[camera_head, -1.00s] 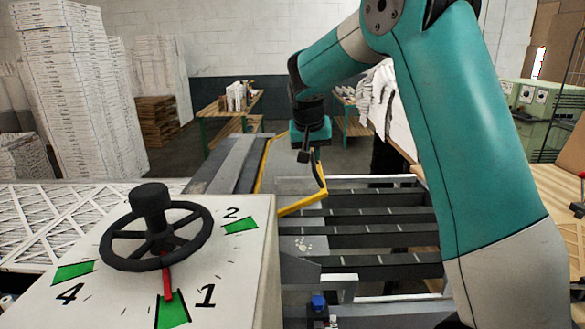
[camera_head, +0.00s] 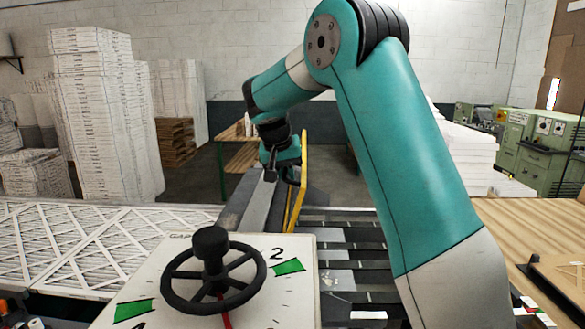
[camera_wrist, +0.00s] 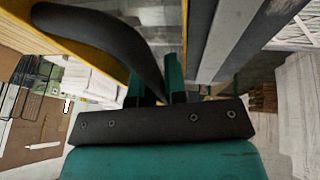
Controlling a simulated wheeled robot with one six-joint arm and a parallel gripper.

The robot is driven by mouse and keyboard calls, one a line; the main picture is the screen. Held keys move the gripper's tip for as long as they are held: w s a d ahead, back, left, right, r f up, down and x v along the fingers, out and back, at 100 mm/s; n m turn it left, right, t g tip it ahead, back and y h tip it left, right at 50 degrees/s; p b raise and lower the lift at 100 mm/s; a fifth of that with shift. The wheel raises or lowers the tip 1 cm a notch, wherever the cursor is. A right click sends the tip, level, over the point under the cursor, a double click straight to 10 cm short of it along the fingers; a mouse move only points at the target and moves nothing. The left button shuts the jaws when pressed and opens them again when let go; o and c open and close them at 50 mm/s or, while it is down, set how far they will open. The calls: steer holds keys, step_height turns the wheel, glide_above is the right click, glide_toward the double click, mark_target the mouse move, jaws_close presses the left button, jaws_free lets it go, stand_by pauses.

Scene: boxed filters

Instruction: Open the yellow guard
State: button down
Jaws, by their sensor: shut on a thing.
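The yellow guard (camera_head: 303,180) stands raised and steep beside the dark roller bed in the head view. Its yellow bar (camera_wrist: 60,35) also crosses the upper left of the wrist view. A black curved handle (camera_wrist: 105,35) runs from beside that bar down to my gripper's fingers. My gripper (camera_wrist: 160,88) is shut on this handle, with the grip point partly hidden. In the head view my gripper (camera_head: 277,175) is just left of the guard.
A box with a black handwheel (camera_head: 213,270) and numbered green marks stands in front. The roller bed (camera_head: 345,245) lies to its right, and a white filter conveyor (camera_head: 70,235) to its left. Stacked filters (camera_head: 100,110) and a green machine (camera_head: 545,150) stand behind.

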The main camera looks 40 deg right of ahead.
steer(key=shift+w+r, duration=0.15)
steer(key=shift+w, duration=0.1)
steer(key=shift+r+h, duration=0.1)
steer(key=shift+h, duration=0.2)
steer(key=c, duration=1.2)
jaws_free()
steer(key=shift+w+d, duration=0.1)
steer(key=shift+d, duration=0.05)
steer(key=shift+o, duration=0.2)
steer(key=shift+a, duration=0.2)
steer(key=p+v, duration=0.1)
steer(key=v, duration=1.6)
steer(key=shift+r, duration=0.15)
